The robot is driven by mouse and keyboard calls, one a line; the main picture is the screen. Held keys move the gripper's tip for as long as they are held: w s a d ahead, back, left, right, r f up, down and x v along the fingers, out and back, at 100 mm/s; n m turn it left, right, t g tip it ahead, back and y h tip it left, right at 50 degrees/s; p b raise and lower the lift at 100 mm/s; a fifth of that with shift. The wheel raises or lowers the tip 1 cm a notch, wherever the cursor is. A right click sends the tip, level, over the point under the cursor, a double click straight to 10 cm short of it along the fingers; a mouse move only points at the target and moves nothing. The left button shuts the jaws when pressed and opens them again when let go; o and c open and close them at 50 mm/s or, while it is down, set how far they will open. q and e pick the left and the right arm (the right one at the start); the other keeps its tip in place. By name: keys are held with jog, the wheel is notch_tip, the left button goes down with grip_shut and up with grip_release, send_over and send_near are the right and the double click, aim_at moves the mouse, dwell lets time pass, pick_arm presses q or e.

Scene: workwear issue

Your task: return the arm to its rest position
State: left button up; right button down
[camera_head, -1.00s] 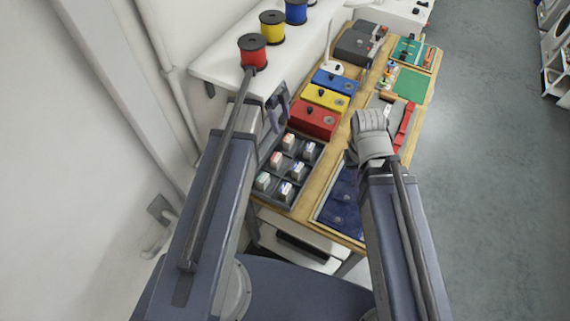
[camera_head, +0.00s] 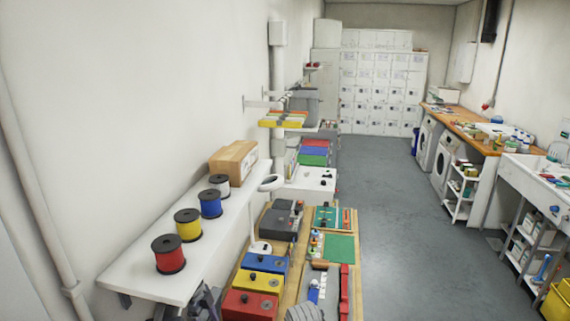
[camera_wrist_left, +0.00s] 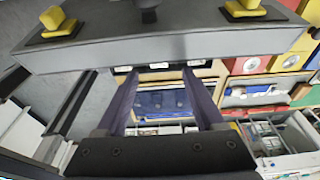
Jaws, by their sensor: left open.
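My left gripper (camera_wrist_left: 160,76) shows in the left wrist view. Its two dark purple fingers are spread apart with nothing held between them. A tray of dark blue cloth (camera_wrist_left: 162,101) shows beyond and between the fingers. In the head view, only dark parts at the bottom edge, left of the red box, may belong to my left arm. A grey ribbed shape at the bottom edge is cut off, and I cannot tell whether it is part of my right arm. My right gripper is not visible.
A white wall shelf (camera_head: 140,272) holds a red spool (camera_head: 168,254), other spools and a cardboard box (camera_head: 233,162). Below it are red (camera_head: 249,306), yellow (camera_head: 257,281) and blue boxes on a wooden bench. Grey floor (camera_head: 395,230) is clear to the right.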

pick_arm(q)
jog(key=s+d+f+n+y+b, duration=0.3)
jog(key=s+d+f+n+b, duration=0.7)
jog(key=s+d+n, duration=0.5)
jog(key=shift+s+d+f+n+y, duration=0.2)
jog(key=shift+d+f+n+y, duration=0.1)
jog(key=shift+d+f+n, duration=0.3)
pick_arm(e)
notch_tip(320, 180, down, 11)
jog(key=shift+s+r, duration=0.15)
pick_arm(q)
jog(key=shift+s+a, duration=0.1)
jog(key=shift+a, duration=0.1)
